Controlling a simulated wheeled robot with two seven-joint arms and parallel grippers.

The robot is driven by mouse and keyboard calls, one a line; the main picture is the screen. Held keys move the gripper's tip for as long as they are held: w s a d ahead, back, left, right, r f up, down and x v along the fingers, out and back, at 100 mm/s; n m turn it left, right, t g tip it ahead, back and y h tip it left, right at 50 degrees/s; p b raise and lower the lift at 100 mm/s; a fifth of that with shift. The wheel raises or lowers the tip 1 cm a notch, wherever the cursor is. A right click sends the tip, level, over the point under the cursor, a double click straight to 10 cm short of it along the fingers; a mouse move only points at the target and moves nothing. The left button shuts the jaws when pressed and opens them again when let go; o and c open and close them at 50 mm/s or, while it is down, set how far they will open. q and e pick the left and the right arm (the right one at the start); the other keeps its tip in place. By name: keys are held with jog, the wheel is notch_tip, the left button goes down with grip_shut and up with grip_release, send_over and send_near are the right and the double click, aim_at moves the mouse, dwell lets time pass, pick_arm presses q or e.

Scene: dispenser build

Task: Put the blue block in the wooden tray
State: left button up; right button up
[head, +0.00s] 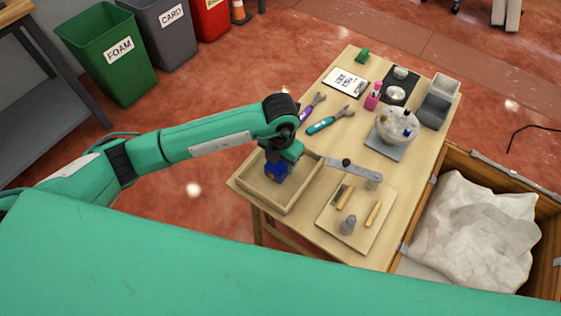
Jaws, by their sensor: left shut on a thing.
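The blue block (276,172) is at the tip of my left gripper (279,160), which is shut on it. The gripper points down over the wooden tray (294,200). The tray is a shallow open box at the near left corner of the table. The block appears within the tray's outline; I cannot tell whether it touches the tray floor. The gripper's fingers are mostly hidden by the wrist. My right gripper is not in view.
A board (375,231) with wooden-handled pieces lies right of the tray. Behind are a teal tool (330,120), a round white dispenser (397,125) and grey bins (437,103). A crate with crumpled white lining (480,225) stands right of the table.

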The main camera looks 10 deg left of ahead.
pick_arm(q)
jog(key=shift+f, duration=0.7)
jog(key=o, duration=1)
jog(key=shift+f, duration=0.2)
jog(key=o, duration=0.4)
jog(key=shift+r, duration=0.1)
jog(key=shift+o, duration=0.2)
jog(key=shift+r, duration=0.25)
notch_tip(320, 180, up, 5)
jog(key=shift+f+b, duration=0.15)
jog(key=shift+b, duration=0.3)
notch_tip(320, 180, up, 7)
jog(key=shift+f+b, duration=0.2)
jog(key=shift+b, duration=0.25)
jog(key=shift+r, duration=0.2)
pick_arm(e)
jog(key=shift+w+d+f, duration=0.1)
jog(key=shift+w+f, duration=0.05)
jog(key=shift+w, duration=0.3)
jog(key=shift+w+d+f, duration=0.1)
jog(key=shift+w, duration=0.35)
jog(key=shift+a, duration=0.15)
